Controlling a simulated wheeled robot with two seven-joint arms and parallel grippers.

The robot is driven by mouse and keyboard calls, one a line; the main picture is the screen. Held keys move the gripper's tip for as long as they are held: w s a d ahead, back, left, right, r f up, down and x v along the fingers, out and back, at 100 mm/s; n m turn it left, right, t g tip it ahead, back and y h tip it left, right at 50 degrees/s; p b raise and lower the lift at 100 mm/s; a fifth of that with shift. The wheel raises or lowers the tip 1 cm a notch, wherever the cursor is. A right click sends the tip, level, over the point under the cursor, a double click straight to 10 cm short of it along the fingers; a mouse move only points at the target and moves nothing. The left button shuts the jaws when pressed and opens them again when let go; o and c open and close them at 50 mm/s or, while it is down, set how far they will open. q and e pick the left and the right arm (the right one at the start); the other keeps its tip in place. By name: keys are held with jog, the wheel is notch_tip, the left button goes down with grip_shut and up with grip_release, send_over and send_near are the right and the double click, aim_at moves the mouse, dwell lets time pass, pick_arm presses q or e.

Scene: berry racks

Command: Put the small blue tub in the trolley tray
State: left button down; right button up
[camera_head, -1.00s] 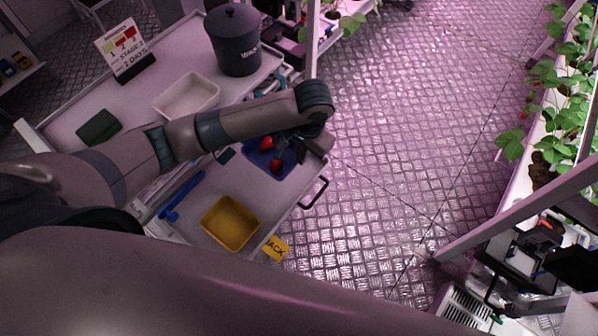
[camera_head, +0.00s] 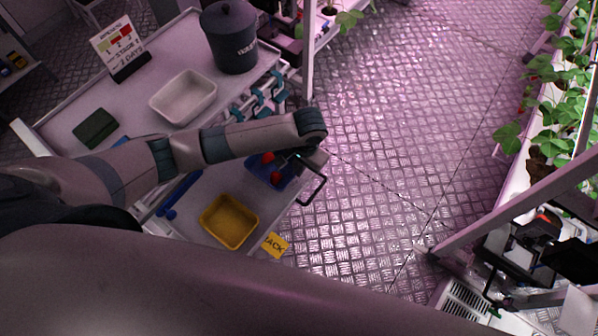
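The small blue tub (camera_head: 259,177) holds red strawberries (camera_head: 268,158). The wrist and forearm cover the tub's far edge, and the fingertips are mostly hidden. I cannot tell whether the tub's base touches the tray. My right gripper is not in view.
A white tub (camera_head: 184,98), a dark green block (camera_head: 95,128), a lidded dark bucket (camera_head: 232,42) and a sign (camera_head: 118,48) stand on the far trolley part. A black handle (camera_head: 316,191) is near the gripper. Plant racks (camera_head: 520,185) line the right; the floor between is clear.

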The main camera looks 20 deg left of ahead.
aim_at(298, 179)
pick_arm(q)
jog(key=shift+f, duration=1.45)
jog(key=shift+f, duration=0.15)
jog(key=c, duration=2)
grip_release()
jog(key=shift+c, duration=0.2)
jog(key=shift+r, duration=0.2)
notch_tip(298, 179, up, 12)
jog(key=d, duration=0.1)
jog(key=shift+s+d, duration=0.2)
jog(key=shift+s, duration=0.05)
